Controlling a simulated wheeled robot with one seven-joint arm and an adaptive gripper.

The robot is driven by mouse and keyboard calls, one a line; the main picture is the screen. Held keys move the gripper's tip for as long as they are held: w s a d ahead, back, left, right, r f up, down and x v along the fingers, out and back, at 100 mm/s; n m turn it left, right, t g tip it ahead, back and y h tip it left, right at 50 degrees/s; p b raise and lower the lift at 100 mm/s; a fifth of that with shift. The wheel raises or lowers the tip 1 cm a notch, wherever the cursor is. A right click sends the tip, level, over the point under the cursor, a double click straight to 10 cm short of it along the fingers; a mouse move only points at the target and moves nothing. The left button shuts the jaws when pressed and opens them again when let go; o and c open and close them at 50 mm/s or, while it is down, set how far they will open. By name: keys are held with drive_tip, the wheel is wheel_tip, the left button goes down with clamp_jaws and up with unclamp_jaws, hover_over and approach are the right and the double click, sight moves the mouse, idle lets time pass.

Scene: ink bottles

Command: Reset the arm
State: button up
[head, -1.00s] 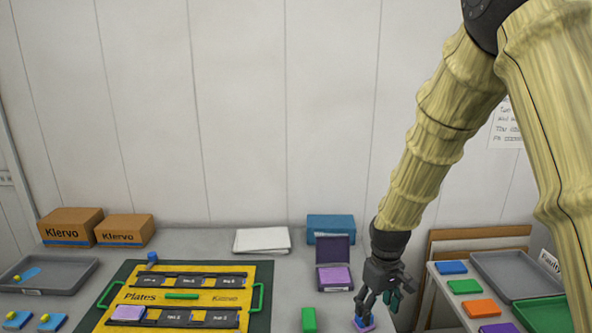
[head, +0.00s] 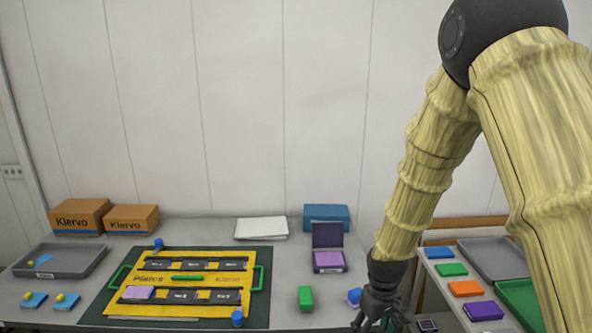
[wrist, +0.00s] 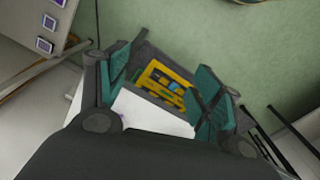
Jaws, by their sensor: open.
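My gripper (head: 376,318) hangs at the bottom of the head view, near the front right of the grey table. It is open. Its dark fingers with teal inner parts also show in the wrist view (wrist: 165,82), spread apart. Between and beyond them are a white surface and a yellow and dark patterned thing that I cannot identify; nothing is clearly held. A small blue and purple item (head: 354,297) lies on the table just left of and behind my gripper, partly covered by it.
A green block (head: 305,298) and an open purple-padded box (head: 328,261) stand left of my gripper. A yellow plates board (head: 190,281) lies further left. The right table (head: 452,297) holds coloured blocks and trays, with a gap between the tables.

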drive_tip(key=s+f+m, duration=0.1)
drive_tip(key=s+f, duration=0.5)
drive_tip(key=f, duration=0.4)
drive_tip(key=s+d+f+m, duration=0.1)
drive_tip(key=s+f+m, duration=0.1)
drive_tip(key=s+f, duration=0.6)
drive_tip(key=s+d+f+m, duration=0.1)
drive_tip(key=s+f, duration=0.7)
drive_tip(key=s, duration=1.1)
drive_tip(key=shift+d+m, duration=0.4)
drive_tip(key=shift+d, duration=0.15)
drive_tip(key=shift+w, duration=0.1)
